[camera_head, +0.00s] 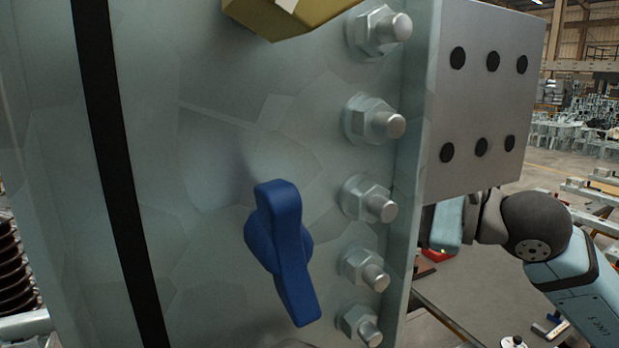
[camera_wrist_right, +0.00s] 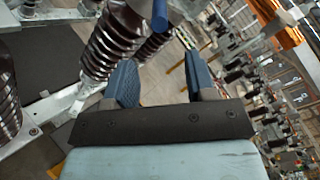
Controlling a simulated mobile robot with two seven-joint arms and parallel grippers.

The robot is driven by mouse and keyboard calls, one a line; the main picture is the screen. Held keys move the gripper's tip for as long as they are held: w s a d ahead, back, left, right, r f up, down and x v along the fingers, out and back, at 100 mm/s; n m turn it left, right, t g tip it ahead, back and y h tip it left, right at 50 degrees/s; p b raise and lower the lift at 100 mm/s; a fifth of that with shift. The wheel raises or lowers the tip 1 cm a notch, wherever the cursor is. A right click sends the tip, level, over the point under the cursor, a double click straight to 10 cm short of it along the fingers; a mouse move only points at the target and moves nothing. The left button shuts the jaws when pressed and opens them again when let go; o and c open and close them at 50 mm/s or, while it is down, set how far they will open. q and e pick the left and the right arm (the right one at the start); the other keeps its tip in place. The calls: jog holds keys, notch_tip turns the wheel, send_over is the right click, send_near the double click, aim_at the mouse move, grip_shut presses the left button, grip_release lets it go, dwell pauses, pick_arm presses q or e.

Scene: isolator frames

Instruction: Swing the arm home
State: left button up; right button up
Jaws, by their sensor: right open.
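A blue handle (camera_head: 283,250) sits on the front of a grey metal panel (camera_head: 210,130) in the head view. It stands nearly upright, its lower end tilted to the right. My right arm (camera_head: 555,245) comes in from the right, and its front part goes out of sight behind the grey box on the panel's right side. In the right wrist view my right gripper (camera_wrist_right: 162,80) is open, with nothing between its two blue fingers. A blue rod-like end (camera_wrist_right: 160,15) shows beyond the fingers at the top; I cannot tell what it belongs to. My left gripper is not in view.
Several large bolts (camera_head: 378,205) stick out along the panel's right edge. A grey box with black round plugs (camera_head: 485,100) juts out to the right. A yellow block (camera_head: 285,12) sits at the top. Brown ribbed insulators (camera_wrist_right: 115,40) stand left of my right gripper.

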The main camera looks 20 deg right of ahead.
jog(key=p+x, duration=0.3)
jog(key=x, duration=0.7)
jog(key=shift+a+r, duration=0.1)
jog(key=shift+w+a+p, duration=0.35)
jog(key=shift+w+a, duration=0.15)
jog(key=shift+c, duration=0.5)
grip_shut()
